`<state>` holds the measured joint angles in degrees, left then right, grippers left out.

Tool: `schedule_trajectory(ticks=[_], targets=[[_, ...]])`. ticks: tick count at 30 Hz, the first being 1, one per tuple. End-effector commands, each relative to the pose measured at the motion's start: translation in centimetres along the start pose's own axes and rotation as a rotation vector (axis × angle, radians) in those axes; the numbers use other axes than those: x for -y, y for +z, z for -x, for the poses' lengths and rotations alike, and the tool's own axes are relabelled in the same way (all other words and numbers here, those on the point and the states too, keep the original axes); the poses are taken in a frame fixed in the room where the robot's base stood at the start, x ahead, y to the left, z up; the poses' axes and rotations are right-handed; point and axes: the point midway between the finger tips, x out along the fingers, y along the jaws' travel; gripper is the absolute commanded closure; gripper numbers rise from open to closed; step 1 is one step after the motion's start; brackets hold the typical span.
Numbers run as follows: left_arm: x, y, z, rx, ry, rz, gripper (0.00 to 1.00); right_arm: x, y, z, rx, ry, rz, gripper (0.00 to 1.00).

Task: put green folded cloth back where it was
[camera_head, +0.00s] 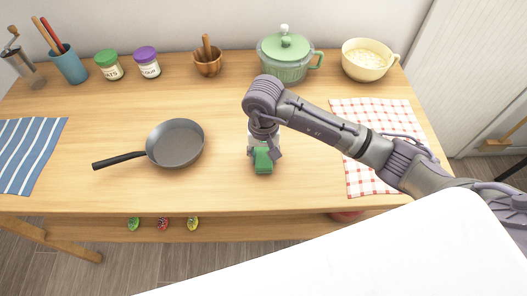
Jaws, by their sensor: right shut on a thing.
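The green folded cloth (263,164) is a small green block-like bundle near the middle of the table, toward its front edge. My right gripper (264,156) comes down on it from above and is shut on it. The gripper covers the cloth's upper part. I cannot tell whether the cloth touches the table or is held just above it. My left gripper is not in the head view.
A frying pan (175,144) lies left of the gripper. A striped blue cloth (28,150) and a red checked cloth (365,176) lie at the sides. Jars, a mortar (208,63), a green pot (285,70) and a cream bowl (366,68) line the back. The table (225,185) is bare around the gripper.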

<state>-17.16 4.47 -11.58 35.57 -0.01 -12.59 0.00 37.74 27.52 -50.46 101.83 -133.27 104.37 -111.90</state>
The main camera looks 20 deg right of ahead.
Motion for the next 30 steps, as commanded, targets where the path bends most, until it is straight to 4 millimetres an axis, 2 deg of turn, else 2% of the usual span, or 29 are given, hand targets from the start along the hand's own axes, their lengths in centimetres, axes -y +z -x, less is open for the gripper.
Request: schedule_trajectory(ticks=[10,11,15,24,27,30], targets=[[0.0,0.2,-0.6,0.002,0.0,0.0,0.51,0.0,0.0,-0.5,-0.001,-0.001,0.0,0.82],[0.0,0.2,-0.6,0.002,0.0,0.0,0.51,0.0,0.0,-0.4,0.0,-0.001,0.0,0.53],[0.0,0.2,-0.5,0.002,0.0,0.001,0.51,0.0,0.0,-0.3,0.0,0.0,0.0,0.29],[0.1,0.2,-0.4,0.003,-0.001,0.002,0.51,0.0,0.0,-0.2,0.001,0.0,0.0,0.29],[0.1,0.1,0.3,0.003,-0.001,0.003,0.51,0.0,0.0,0.3,0.001,0.0,-0.001,0.29],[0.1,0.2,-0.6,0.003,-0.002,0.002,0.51,0.0,-0.2,1.3,-0.005,-0.002,0.0,0.29]])
